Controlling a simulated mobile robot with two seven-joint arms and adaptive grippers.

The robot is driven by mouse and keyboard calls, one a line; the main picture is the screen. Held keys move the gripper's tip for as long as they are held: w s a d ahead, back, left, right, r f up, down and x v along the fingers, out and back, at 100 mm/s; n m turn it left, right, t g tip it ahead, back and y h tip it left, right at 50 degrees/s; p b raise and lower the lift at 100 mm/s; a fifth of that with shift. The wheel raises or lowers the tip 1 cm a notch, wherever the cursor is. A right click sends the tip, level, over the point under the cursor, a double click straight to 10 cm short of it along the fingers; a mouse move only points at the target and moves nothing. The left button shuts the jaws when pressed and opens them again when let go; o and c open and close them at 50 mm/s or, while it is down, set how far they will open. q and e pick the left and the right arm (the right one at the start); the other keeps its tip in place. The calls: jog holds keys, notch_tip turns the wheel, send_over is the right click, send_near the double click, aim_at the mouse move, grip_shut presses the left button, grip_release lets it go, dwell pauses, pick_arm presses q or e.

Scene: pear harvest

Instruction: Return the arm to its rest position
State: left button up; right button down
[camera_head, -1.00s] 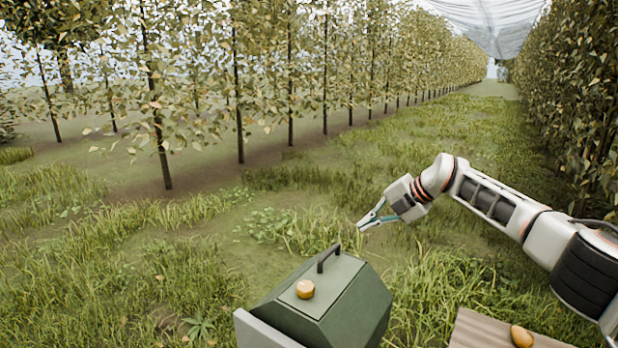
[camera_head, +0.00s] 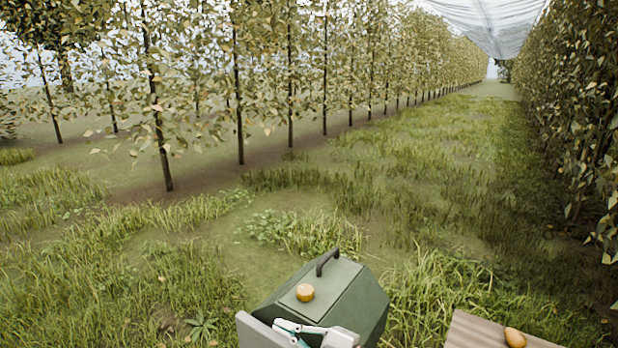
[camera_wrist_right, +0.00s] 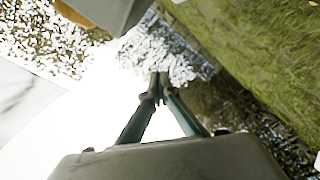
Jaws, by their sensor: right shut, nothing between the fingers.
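My right gripper (camera_head: 280,326) is at the bottom of the head view, in front of the near side of the green box (camera_head: 365,318). Its fingers point left, and the arm behind it is mostly out of the picture. In the right wrist view its two fingers (camera_wrist_right: 160,80) meet at the tips with nothing between them. It is shut and empty. My left gripper is not in view.
A yellow-orange pear (camera_head: 305,292) rests on the box lid beside a dark handle (camera_head: 327,260). Another pear (camera_head: 515,338) lies on a wooden board (camera_head: 470,335) at lower right. Tree rows flank an open grassy lane (camera_head: 430,170).

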pick_arm(q)
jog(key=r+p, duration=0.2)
jog(key=p, duration=0.1)
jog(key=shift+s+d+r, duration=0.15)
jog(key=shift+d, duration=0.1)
pick_arm(e)
jog(key=s+d+f+m+h, duration=0.4)
jog(key=s+d+f+m, duration=0.2)
jog(key=s+d, duration=0.2)
jog(key=s+d+f+m+t+h, duration=0.1)
jog(key=s+d+f+m+h, duration=0.4)
jog(key=s+d, duration=0.4)
jog(key=s+d+f+m+h, duration=0.4)
jog(key=s+d, duration=0.5)
jog(key=s, duration=0.5)
notch_tip(320, 180, down, 3)
jog(key=m, duration=0.3)
jog(key=shift+s+t, duration=0.3)
jog(key=shift+t, duration=0.1)
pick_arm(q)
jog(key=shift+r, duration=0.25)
pick_arm(e)
jog(key=shift+r, duration=0.1)
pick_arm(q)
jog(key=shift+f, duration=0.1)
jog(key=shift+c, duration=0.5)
